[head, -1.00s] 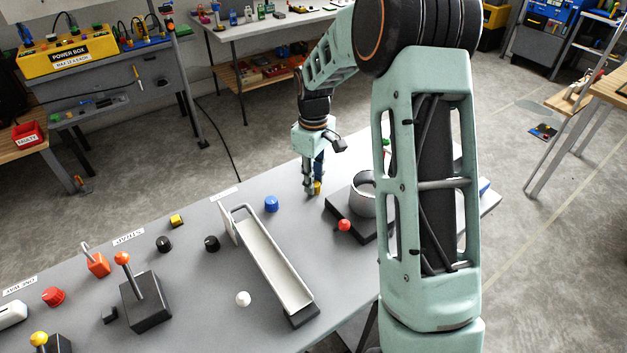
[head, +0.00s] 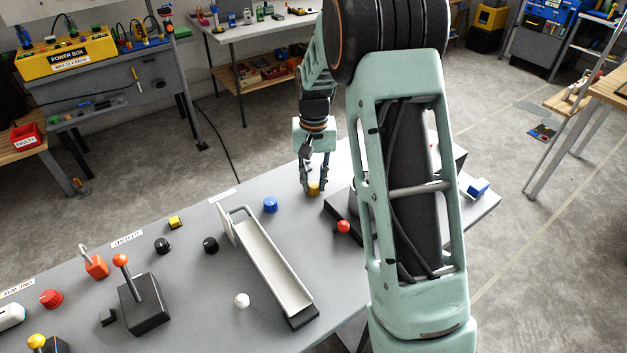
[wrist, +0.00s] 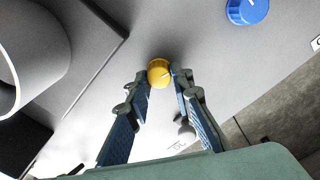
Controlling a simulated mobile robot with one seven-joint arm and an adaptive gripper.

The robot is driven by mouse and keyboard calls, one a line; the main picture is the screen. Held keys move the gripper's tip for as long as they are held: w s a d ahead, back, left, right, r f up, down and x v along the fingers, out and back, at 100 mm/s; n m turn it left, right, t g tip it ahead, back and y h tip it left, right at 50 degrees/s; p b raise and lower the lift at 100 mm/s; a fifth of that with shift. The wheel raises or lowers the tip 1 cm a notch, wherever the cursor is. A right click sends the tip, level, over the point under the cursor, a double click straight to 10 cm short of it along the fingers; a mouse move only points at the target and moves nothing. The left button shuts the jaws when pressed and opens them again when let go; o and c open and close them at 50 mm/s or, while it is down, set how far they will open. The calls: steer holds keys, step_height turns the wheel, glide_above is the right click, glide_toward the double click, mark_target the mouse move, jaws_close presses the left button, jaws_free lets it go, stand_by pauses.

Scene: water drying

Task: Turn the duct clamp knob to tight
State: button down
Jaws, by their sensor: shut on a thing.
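A yellow knob (head: 313,188) sits on the grey bench top, towards its far edge. In the wrist view the yellow knob (wrist: 158,72) is at the upper middle, with a short white mark pointing to the right. My gripper (head: 314,184) comes down on it from above and is shut on it, one finger on each side. The fingertips (wrist: 160,82) touch or nearly cover its sides. A small white label (wrist: 180,146) lies between the fingers in the wrist view, partly hidden and too small to read fully.
A blue knob (head: 270,205) stands left of my gripper. A red-topped knob (head: 343,227) and a dark base are at the right, partly behind my arm. A metal tray (head: 270,262) lies nearer. Several knobs and a lever box (head: 145,302) fill the left.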

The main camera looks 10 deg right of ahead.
steer(key=m, duration=0.3)
steer(key=shift+m, duration=0.3)
steer(key=m+p, duration=0.1)
steer(key=m, duration=0.2)
steer(key=shift+d+r+m, duration=0.1)
steer(key=shift+m, duration=0.2)
steer(key=m+p, duration=0.1)
steer(key=m, duration=0.2)
steer(key=shift+s+m, duration=0.1)
steer(key=shift+m, duration=0.2)
steer(key=shift+m+p, duration=0.45)
steer(key=shift+m, duration=1.35)
steer(key=c, duration=1.7)
jaws_free()
